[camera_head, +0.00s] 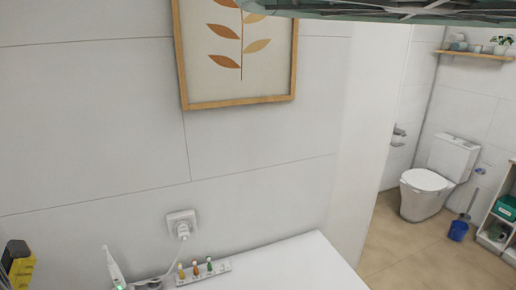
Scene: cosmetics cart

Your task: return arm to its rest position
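My gripper is not clearly seen in the head view. A grey-green structure crosses the top edge at the right, cut off by the frame; I cannot tell whether it is part of my own body. A yellow and black object (19,266) is cut off at the lower left corner, and I cannot tell what it is.
A white counter (295,262) runs along the wall, its right part bare. On it are an electric toothbrush (115,268) and a small rack (219,271) with coloured items. A plugged socket (182,220) and framed leaf picture (238,103) are on the wall. A toilet (436,180) stands right.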

